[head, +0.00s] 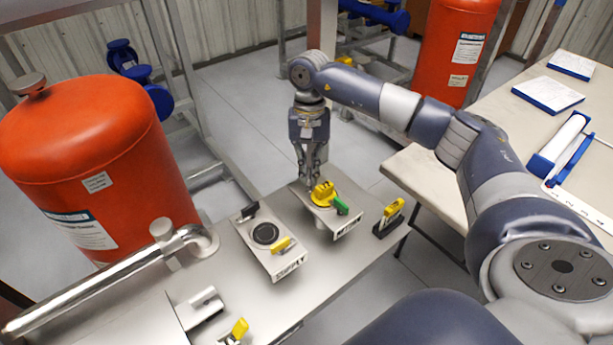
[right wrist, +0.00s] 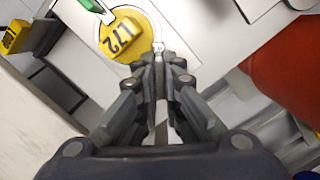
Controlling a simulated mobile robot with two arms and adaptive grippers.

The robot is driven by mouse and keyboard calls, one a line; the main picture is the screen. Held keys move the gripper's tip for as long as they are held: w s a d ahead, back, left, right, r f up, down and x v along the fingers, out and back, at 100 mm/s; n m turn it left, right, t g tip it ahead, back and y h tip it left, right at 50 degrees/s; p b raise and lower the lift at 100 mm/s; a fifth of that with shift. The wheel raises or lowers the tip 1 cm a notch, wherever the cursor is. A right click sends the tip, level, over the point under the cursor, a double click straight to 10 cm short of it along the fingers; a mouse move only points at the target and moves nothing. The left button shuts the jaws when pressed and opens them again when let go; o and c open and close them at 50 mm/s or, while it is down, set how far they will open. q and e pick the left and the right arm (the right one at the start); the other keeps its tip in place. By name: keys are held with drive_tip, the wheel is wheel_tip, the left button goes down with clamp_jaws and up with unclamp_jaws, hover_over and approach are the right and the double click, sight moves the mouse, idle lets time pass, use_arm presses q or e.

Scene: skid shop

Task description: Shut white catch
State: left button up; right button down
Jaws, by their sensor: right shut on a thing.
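My right gripper (head: 310,182) reaches down to the far side of a grey panel box (head: 347,224) with a round yellow part on top. In the right wrist view, its fingertips (right wrist: 159,66) are closed together on a small pale piece, the white catch (right wrist: 158,47), at the edge of the round yellow part (right wrist: 126,36). The fingers hide most of the catch, so its exact position is unclear. A green-handled catch (head: 341,205) sits on the near side of the yellow part. My left gripper is not in view.
A second panel box (head: 285,264) with a black ring, a black catch and a yellow catch stands to the left. A yellow-and-black block (head: 389,217) stands to the right. Orange tanks (head: 95,150) stand at the left and back. A metal pipe (head: 110,275) crosses the bench's left.

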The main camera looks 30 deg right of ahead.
drive_tip(key=shift+f+n+b, duration=0.1)
drive_tip(key=shift+n+b, duration=0.55)
drive_tip(key=shift+n, duration=0.35)
drive_tip(key=shift+n+h, duration=0.3)
drive_tip(key=shift+n, duration=0.5)
drive_tip(key=shift+b, duration=0.3)
drive_tip(key=shift+n, duration=0.4)
drive_tip(key=shift+n+b, duration=0.65)
drive_tip(key=shift+n, duration=0.65)
